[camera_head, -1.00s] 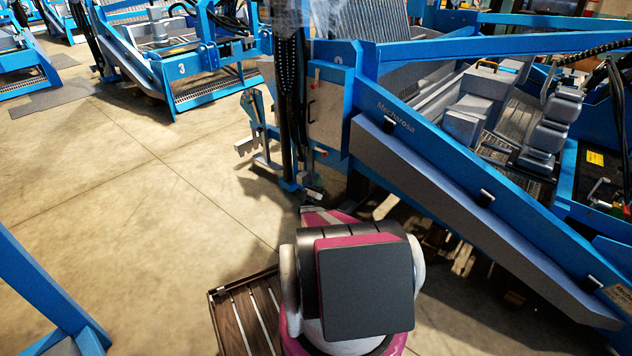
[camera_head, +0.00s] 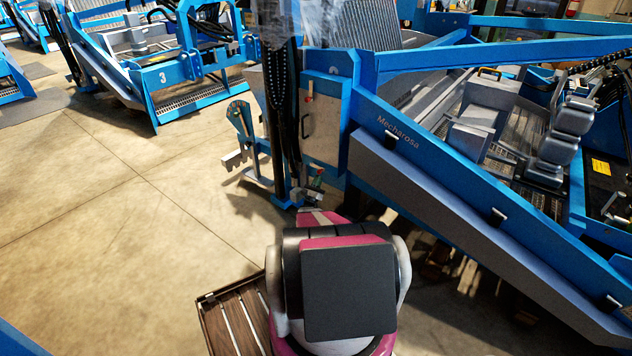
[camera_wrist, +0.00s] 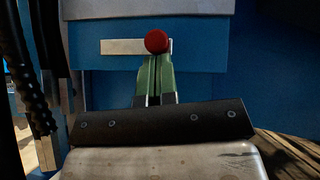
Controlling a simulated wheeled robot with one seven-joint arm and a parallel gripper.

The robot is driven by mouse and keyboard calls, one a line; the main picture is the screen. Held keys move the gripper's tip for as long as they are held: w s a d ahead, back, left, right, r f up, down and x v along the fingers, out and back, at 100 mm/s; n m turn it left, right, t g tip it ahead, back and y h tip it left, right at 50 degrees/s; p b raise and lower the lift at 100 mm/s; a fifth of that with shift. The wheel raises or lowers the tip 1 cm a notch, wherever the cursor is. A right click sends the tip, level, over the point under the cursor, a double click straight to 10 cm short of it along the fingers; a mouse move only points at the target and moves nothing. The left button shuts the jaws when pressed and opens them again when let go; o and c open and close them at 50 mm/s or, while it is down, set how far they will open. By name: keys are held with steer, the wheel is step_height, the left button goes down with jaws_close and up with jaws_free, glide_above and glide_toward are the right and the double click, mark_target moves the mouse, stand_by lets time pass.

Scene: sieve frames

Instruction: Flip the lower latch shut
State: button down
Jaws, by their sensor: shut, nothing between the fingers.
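My gripper (camera_wrist: 155,62) has green fingers closed together, just below the knob. The fingertips look very near or touching it; I cannot tell which. In the head view the grey door (camera_head: 321,122) is on the blue machine's end, with the lower latch's red knob (camera_head: 319,171) at its bottom. The upper latch (camera_head: 310,90) is near its top. My gripper (camera_head: 314,185) is small there, partly hidden by my arm.
A blue machine (camera_head: 440,160) with a long slanted side fills the right. Dark hoses (camera_head: 285,100) hang just left of the door. A slatted wooden surface (camera_head: 235,320) is low in the head view. Open concrete floor (camera_head: 120,220) lies to the left.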

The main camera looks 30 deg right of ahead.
steer(key=shift+s+r+n+t+y, duration=0.1)
steer(key=shift+n+t+y, duration=0.2)
steer(key=shift+t, duration=0.1)
steer(key=r+n+t+y, duration=0.2)
steer(key=n+y, duration=0.1)
steer(key=n, duration=0.2)
steer(key=r+n+t+y, duration=0.1)
steer(key=r+n+y, duration=0.1)
steer(key=n+y, duration=0.2)
steer(key=r+n+t+y, duration=0.2)
steer(key=n+y, duration=0.2)
steer(key=n, duration=0.2)
steer(key=shift+s+t, duration=0.3)
step_height(320, 180, up, 4)
steer(key=n+g+y, duration=0.4)
steer(key=n+y, duration=0.1)
steer(key=n, duration=0.3)
glide_above(319, 170)
steer(key=w+a, duration=0.2)
steer(key=shift+w+a+r, duration=0.25)
steer(key=shift+w+r, duration=0.05)
steer(key=shift+r, duration=0.05)
steer(key=shift+w, duration=0.15)
steer(key=shift+r, duration=0.1)
